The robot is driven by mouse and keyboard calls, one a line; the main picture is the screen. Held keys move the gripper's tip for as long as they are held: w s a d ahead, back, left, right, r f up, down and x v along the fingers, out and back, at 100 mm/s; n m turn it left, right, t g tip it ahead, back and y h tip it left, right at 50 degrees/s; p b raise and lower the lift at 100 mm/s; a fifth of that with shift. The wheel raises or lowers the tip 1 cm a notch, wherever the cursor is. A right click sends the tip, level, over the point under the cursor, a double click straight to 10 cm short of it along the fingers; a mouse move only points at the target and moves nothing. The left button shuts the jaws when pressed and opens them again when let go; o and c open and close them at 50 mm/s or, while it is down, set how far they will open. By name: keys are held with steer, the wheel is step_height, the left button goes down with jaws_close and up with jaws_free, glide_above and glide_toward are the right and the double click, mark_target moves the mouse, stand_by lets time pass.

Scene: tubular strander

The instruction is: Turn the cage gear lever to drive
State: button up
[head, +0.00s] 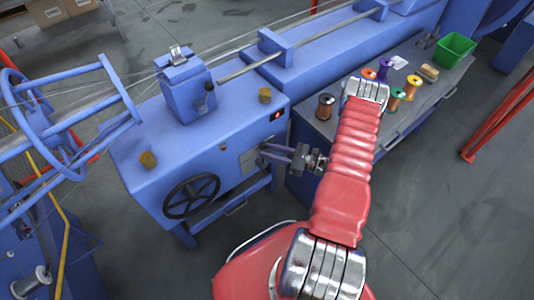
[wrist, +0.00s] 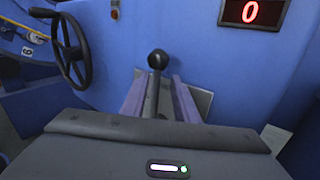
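The cage gear lever has a round black knob (wrist: 158,60) on a dark shaft. It stands in front of a grey plate (wrist: 203,103) on the blue machine's front face. In the wrist view my gripper (wrist: 158,82) has its two purple-grey fingers spread, one on each side of the lever's shaft. Gaps show beside the shaft, and the knob sits just beyond the fingertips. In the head view my gripper (head: 265,151) is at the machine's front, by the plate (head: 250,160); the lever cannot be made out clearly there.
A black handwheel (head: 192,197) is left of the plate. A display (wrist: 252,12) reading 0 is above right. A workbench (head: 395,118) with spools and a green bin (head: 454,50) stands right of the machine. A red rail (head: 497,125) stands farther right. Open floor lies in front.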

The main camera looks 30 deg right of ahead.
step_height(320, 180, up, 10)
steer(key=shift+f, duration=0.2)
stand_by(0.5)
steer(key=shift+c, duration=0.6)
steer(key=shift+s+d, duration=0.1)
steer(key=shift+d, duration=0.05)
steer(key=shift+c, duration=0.6)
steer(key=s+f+m, duration=0.1)
steer(key=s+d+f+m, duration=0.1)
steer(key=f, duration=0.1)
steer(key=s+d+f+t+h, duration=0.1)
steer(key=s, duration=0.1)
steer(key=shift+s+f+m, duration=0.1)
steer(key=shift+f+m, duration=0.05)
steer(key=shift+m, duration=0.25)
jaws_close()
steer(key=s+a+f+m, duration=0.2)
steer(key=s+f+m, duration=0.3)
steer(key=m, duration=1)
steer(key=shift+s+a+f+g, duration=0.2)
steer(key=shift+s+f+g, duration=0.15)
steer(key=shift+s, duration=0.3)
